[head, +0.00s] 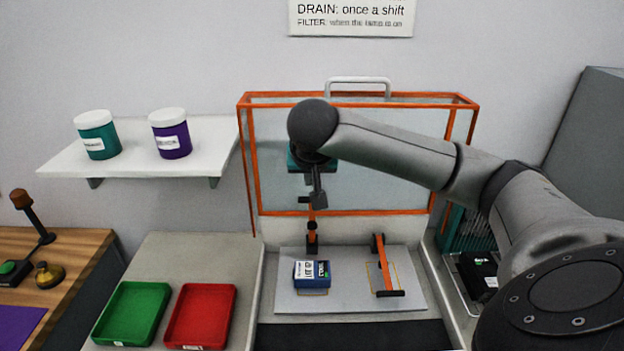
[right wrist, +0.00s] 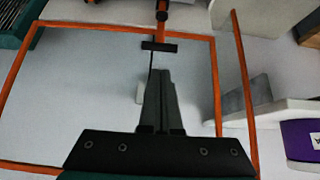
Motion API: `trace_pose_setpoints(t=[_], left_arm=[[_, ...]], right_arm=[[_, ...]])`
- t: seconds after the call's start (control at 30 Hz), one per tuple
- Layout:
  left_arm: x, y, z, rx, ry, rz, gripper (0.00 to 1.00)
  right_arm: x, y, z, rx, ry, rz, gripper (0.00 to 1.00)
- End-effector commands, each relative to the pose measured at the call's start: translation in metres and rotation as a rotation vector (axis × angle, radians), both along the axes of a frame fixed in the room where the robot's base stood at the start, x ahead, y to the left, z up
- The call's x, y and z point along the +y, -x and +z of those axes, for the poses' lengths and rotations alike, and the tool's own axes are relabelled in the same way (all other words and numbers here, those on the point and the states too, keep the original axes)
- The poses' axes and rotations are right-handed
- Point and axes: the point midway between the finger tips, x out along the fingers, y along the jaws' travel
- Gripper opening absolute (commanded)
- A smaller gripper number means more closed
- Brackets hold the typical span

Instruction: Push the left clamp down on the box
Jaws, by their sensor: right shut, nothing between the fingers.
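The blue box (head: 318,281) with a white label lies on a grey plate (head: 345,301) inside the orange-framed enclosure. The left clamp (head: 312,236) stands upright behind the box, its orange arm raised and its black crossbar at the top. In the right wrist view the crossbar (right wrist: 158,46) lies just beyond the fingertips. My right gripper (head: 319,202) points down beside the top of the clamp, shut and empty; its fingers show in the right wrist view (right wrist: 160,75). I cannot tell whether it touches the clamp. My left gripper is out of view.
A second orange clamp (head: 381,262) lies lowered over an empty yellow outline on the right. The orange-framed clear panel (head: 380,190) stands behind. Green (head: 134,312) and red (head: 200,315) trays lie on the left. A shelf (head: 140,163) holds two jars.

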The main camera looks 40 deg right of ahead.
Motion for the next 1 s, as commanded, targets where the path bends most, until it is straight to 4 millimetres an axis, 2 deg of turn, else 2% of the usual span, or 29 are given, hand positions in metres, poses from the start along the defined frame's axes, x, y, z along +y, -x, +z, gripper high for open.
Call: trace_pose_setpoints(t=[0.37, 0.53, 1.0], left_arm=[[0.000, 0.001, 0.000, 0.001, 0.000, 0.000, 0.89], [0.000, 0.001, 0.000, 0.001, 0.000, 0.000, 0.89], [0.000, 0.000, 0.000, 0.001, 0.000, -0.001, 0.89]], right_arm=[[-0.003, 0.000, 0.003, -0.004, -0.002, -0.014, 0.00], [-0.006, -0.003, -0.003, -0.003, -0.002, -0.015, 0.00], [-0.034, -0.036, -0.061, -0.002, -0.001, -0.015, 0.00]])
